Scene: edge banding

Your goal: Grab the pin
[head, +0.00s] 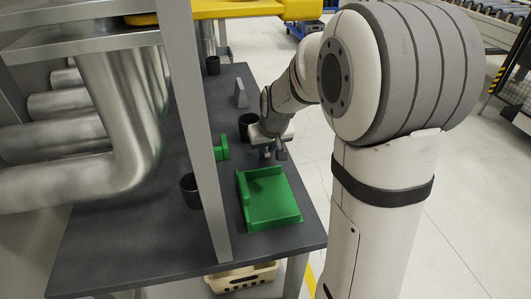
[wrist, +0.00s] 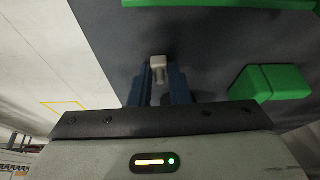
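A small light-grey piece, which looks like the pin (wrist: 157,62), shows in the wrist view at the tips of my gripper's two blue-grey fingers. My gripper (wrist: 159,84) has its fingers a little apart, one on each side of the piece. I cannot tell whether they touch it. In the head view my gripper (head: 273,152) is low over the dark table, just behind the green tray (head: 285,219). The pin cannot be made out clearly there.
A small green holder (head: 222,148) stands left of my gripper, and a black cup (head: 246,122) stands close behind. Another black cup (head: 190,188) is at the left. A grey post (head: 205,130) rises in front of the dark table (head: 130,243).

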